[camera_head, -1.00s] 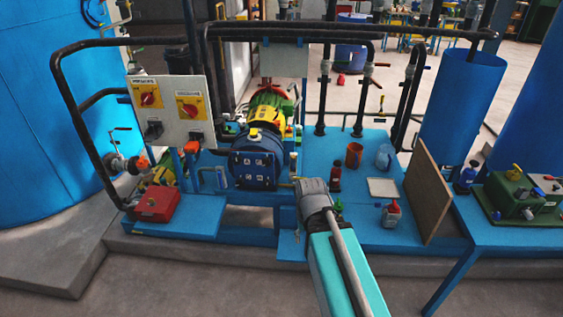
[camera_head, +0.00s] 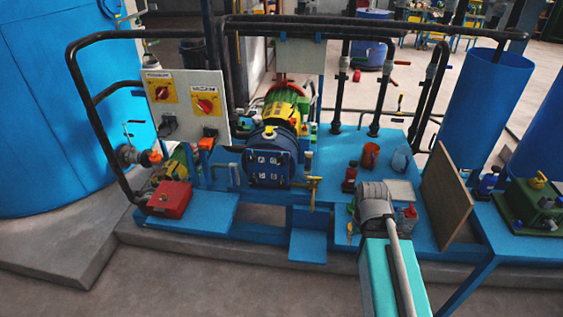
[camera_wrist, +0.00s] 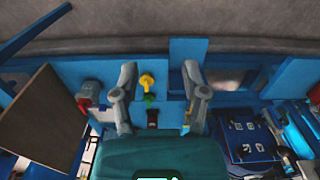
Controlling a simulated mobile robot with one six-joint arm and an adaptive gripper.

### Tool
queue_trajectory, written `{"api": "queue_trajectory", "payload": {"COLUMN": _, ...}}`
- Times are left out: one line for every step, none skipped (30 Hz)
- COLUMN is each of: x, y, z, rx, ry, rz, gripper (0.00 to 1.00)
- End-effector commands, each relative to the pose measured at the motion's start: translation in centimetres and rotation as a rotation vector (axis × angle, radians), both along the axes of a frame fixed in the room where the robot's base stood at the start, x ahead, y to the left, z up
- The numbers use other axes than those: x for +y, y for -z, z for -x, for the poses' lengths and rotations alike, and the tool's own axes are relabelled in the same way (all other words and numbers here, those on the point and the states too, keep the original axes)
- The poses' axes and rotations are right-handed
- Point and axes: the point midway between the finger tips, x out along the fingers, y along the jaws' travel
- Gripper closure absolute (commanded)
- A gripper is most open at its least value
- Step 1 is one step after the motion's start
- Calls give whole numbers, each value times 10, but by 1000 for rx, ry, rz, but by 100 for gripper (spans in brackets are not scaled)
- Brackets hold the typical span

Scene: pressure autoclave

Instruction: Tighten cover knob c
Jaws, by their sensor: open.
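No letters are readable, so I cannot tell which is knob c. In the wrist view the cover (camera_wrist: 245,138) is at the lower right, beyond my right finger. My gripper (camera_wrist: 158,78) is open, with no object held between its fingers. In the head view my wrist covers the gripper, to the right of the cover and apart from it.
A yellow-and-green fitting (camera_wrist: 147,82) shows between my fingers in the wrist view; its depth is unclear. A brass-coloured valve (camera_head: 313,190) stands right of the cover. A brown board (camera_head: 446,196) and small bottles stand farther right. A red box (camera_head: 169,199) is at left.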

Motion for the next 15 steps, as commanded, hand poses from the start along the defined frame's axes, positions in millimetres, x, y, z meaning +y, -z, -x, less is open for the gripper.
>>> {"api": "queue_trajectory", "payload": {"x": 0, "y": 0, "z": 0, "rx": 0, "ry": 0, "rz": 0, "gripper": 43}}
{"api": "queue_trajectory", "payload": {"x": 0, "y": 0, "z": 0, "rx": 0, "ry": 0, "rz": 0, "gripper": 43}}
{"api": "queue_trajectory", "payload": {"x": 0, "y": 0, "z": 0, "rx": 0, "ry": 0, "rz": 0, "gripper": 41}}
{"api": "queue_trajectory", "payload": {"x": 0, "y": 0, "z": 0, "rx": 0, "ry": 0, "rz": 0, "gripper": 35}}
{"api": "queue_trajectory", "payload": {"x": 0, "y": 0, "z": 0, "rx": -1, "ry": -1, "rz": 1, "gripper": 30}}
{"api": "queue_trajectory", "payload": {"x": 0, "y": 1, "z": -1, "rx": -2, "ry": -4, "rz": 3, "gripper": 22}}
{"api": "queue_trajectory", "payload": {"x": 0, "y": 2, "z": -2, "rx": -4, "ry": -9, "rz": 6, "gripper": 17}}
{"api": "queue_trajectory", "payload": {"x": 0, "y": 3, "z": -3, "rx": -8, "ry": -15, "rz": 10, "gripper": 11}}
{"api": "queue_trajectory", "payload": {"x": 0, "y": 5, "z": -5, "rx": -14, "ry": -27, "rz": 18, "gripper": 7}}
{"api": "queue_trajectory", "payload": {"x": 0, "y": 7, "z": -7, "rx": -19, "ry": -39, "rz": 27, "gripper": 7}}
{"api": "queue_trajectory", "payload": {"x": -1, "y": 9, "z": -10, "rx": -26, "ry": -55, "rz": 39, "gripper": 7}}
{"api": "queue_trajectory", "payload": {"x": -4, "y": 12, "z": -14, "rx": -37, "ry": -77, "rz": 56, "gripper": 7}}
{"api": "queue_trajectory", "payload": {"x": -6, "y": 15, "z": -18, "rx": -48, "ry": -99, "rz": 74, "gripper": 7}}
{"api": "queue_trajectory", "payload": {"x": -7, "y": 18, "z": -23, "rx": -58, "ry": -124, "rz": 92, "gripper": 7}}
{"api": "queue_trajectory", "payload": {"x": -8, "y": 23, "z": -30, "rx": -76, "ry": -166, "rz": 122, "gripper": 7}}
